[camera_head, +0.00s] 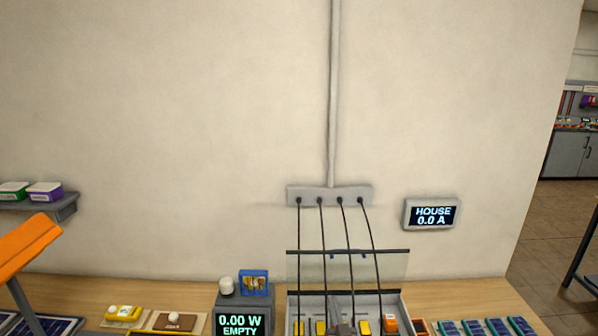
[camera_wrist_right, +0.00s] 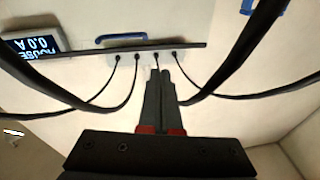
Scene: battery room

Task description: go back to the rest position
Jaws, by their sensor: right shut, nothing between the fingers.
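My right gripper (camera_head: 340,314) shows at the bottom of the head view, partly cut off by the frame edge, among the black cables over the grey box (camera_head: 407,308). In the right wrist view its two dark fingers (camera_wrist_right: 160,74) are together with nothing between them. Black cables (camera_wrist_right: 225,70) pass on both sides of the fingers in that view. My left gripper is not in view.
A meter (camera_head: 241,324) reads 0.00 W EMPTY. A HOUSE display (camera_head: 431,214) reads 0.0 A. An orange panel (camera_head: 25,247) stands left.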

